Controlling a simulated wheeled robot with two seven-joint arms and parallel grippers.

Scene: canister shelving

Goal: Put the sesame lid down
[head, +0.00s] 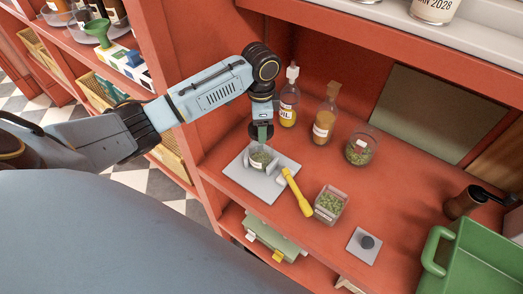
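My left gripper (263,134) reaches down from above, and its fingers appear shut on a small dark round lid (253,130). The fingers partly cover the lid. The lid is above a round jar with greenish contents (260,159), apart from it as far as I can tell. The jar stands between grey upright blocks on a light grey plate (237,173). No label tells me which jar is sesame. A small grey square pad (355,256) with a dark knob-like piece (367,242) lies to the right. My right gripper is out of view.
A yellow-handled tool (297,190) lies by the plate, and an open square container of green pieces (330,204) stands beside it. An oil bottle (288,105), a brown bottle (324,124) and a glass jar (360,150) stand behind. A green crate (440,245) is at right.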

